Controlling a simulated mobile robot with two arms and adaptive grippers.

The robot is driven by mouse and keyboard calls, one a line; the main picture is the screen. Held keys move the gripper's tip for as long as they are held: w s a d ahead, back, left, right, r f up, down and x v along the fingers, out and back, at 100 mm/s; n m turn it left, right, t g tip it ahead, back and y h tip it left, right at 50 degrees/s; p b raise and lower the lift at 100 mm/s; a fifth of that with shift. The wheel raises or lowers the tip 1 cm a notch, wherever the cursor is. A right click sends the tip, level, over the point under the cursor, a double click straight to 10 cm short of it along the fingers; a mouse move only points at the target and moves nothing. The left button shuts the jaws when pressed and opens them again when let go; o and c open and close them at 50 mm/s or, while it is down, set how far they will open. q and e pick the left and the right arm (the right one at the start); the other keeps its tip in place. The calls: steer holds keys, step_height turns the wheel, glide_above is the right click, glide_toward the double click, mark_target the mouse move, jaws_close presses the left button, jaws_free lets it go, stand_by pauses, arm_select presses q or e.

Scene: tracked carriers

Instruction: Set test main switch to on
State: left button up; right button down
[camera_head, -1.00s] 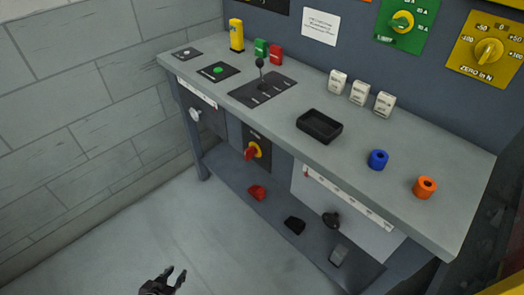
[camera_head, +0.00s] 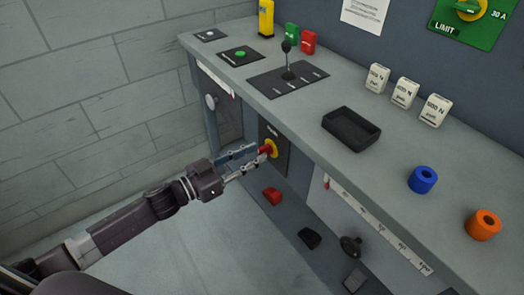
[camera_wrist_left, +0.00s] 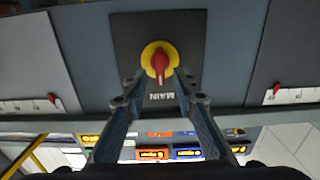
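The main switch has a red handle (camera_head: 266,149) on a yellow disc (camera_head: 273,147), on a dark plate (camera_head: 282,157) on the bench front. In the left wrist view the red handle (camera_wrist_left: 159,64) points down toward the upside-down word MAIN on its plate (camera_wrist_left: 125,42). My left gripper (camera_head: 259,155) reaches in from the left, its fingertips at the handle. In the left wrist view its open fingers (camera_wrist_left: 160,80) lie either side of the handle, with gaps visible. I cannot tell whether the tips reach past the handle's end. My right gripper is not in view.
The bench top (camera_head: 300,105) overhangs the switch and carries a lever plate (camera_head: 287,82), a black tray (camera_head: 351,128), white weights and blue and orange rings. Open floor lies left.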

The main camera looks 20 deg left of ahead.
mark_target(259, 152)
arm_select(q)
steer(key=shift+x, duration=1.5)
jaws_close()
